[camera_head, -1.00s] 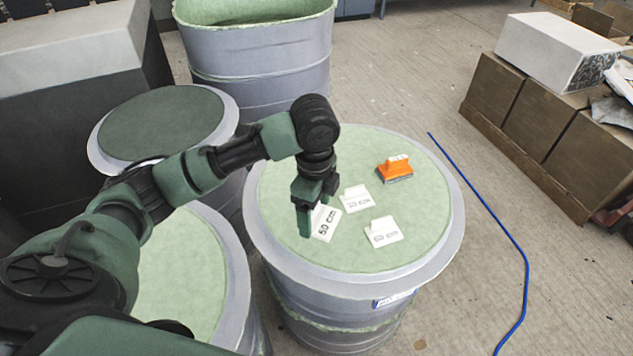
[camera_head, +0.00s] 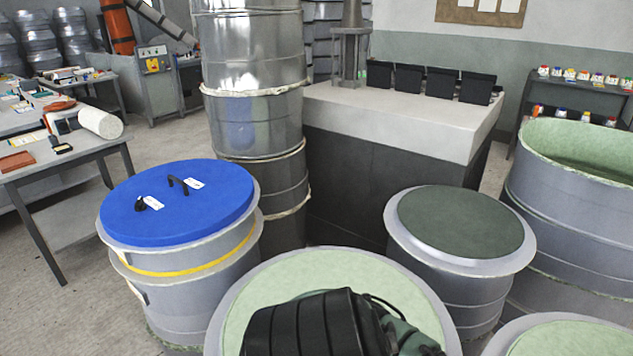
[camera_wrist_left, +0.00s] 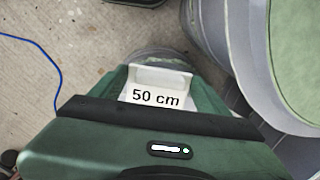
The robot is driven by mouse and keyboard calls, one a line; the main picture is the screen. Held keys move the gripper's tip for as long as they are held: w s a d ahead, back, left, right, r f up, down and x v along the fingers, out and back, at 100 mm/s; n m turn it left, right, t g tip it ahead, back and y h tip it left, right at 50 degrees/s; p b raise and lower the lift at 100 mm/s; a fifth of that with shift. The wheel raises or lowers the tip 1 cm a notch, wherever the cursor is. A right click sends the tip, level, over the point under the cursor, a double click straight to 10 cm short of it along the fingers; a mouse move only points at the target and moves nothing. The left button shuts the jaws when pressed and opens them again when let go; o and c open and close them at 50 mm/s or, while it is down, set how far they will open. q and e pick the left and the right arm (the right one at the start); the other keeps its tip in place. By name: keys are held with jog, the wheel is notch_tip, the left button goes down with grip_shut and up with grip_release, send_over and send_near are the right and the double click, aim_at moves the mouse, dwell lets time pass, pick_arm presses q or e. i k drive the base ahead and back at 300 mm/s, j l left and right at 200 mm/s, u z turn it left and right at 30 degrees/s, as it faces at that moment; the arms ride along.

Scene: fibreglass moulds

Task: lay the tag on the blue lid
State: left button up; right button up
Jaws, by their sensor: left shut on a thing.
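The white tag marked "50 cm" (camera_wrist_left: 155,98) is between the fingers of my left gripper (camera_wrist_left: 158,82) in the left wrist view. The gripper is shut on it, with the lettering facing the camera. The blue lid (camera_head: 215,215) is round and lies flat on a grey mould at the left of the head view. A black handle (camera_head: 178,185), a second small black piece (camera_head: 140,204) and two white labels are on it. My left gripper is out of the head view; only a dark part of my arm shows at the bottom. My right gripper is not in view.
A pale green-topped mould (camera_head: 240,300) stands in front, right of the blue lid. A dark-topped mould (camera_head: 460,222) stands further right. A tall metallic stack (camera_head: 250,60) rises behind the lid. A cluttered table (camera_head: 75,155) is at left. Much of the lid's surface is bare.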

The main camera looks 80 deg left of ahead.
aim_at(204, 204)
jog(key=k+u, duration=0.3)
jog(key=k+j+u, duration=0.15)
jog(key=k+u, duration=0.2)
jog(key=k+j+u, duration=0.15)
jog(key=j+u, duration=0.15)
jog(key=k+j+u, duration=0.15)
jog(key=j+u, duration=0.5)
jog(key=j, duration=0.2)
jog(key=k, duration=0.05)
